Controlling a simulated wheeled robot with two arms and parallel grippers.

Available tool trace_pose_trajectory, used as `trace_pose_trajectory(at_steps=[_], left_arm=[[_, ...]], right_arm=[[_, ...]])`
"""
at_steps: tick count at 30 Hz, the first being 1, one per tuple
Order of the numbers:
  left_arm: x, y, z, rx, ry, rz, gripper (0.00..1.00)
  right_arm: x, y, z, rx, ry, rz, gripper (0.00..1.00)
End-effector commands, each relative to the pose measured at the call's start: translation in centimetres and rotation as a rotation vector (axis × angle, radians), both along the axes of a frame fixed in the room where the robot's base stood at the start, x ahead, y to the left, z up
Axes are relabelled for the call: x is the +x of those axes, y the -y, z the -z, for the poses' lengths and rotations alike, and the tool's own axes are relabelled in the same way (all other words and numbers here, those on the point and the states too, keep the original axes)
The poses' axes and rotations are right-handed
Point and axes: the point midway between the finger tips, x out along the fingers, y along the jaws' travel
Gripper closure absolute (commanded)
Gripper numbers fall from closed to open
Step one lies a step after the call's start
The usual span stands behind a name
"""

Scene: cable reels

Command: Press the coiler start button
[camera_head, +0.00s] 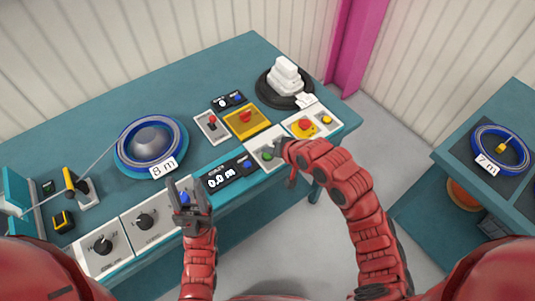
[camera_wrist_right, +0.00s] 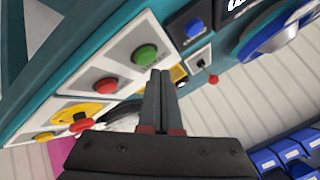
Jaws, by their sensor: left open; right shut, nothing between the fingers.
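The green button (camera_head: 268,155) is on a white panel at the front edge of the teal bench. In the right wrist view the green button (camera_wrist_right: 145,55) is beside a red button (camera_wrist_right: 107,86) on that panel. My right gripper (camera_head: 281,149) is shut and empty, just right of the green button in the head view. Its fingertips (camera_wrist_right: 160,73) show close to the green button in the wrist view; I cannot tell whether they touch. My left gripper (camera_head: 188,192) is open and empty over the front panels, partly covering a blue button (camera_head: 184,198).
A display (camera_head: 228,174) reading 0,0 m is left of the green button. A red mushroom button (camera_head: 304,124) on yellow, a yellow box (camera_head: 246,120) and a red-tipped lever (camera_head: 212,123) are nearby. A blue reel (camera_head: 120,150) marked 8 m is further left.

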Motion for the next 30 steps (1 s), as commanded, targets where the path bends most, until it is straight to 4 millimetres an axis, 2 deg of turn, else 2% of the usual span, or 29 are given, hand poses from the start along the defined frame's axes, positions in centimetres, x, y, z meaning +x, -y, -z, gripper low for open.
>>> trace_pose_trajectory(at_steps=[30], left_arm=[[0.0,0.0,0.6,0.0,0.0,0.0,0.5]], right_arm=[[0.0,0.0,1.1,0.0,0.0,0.0,1.0]])
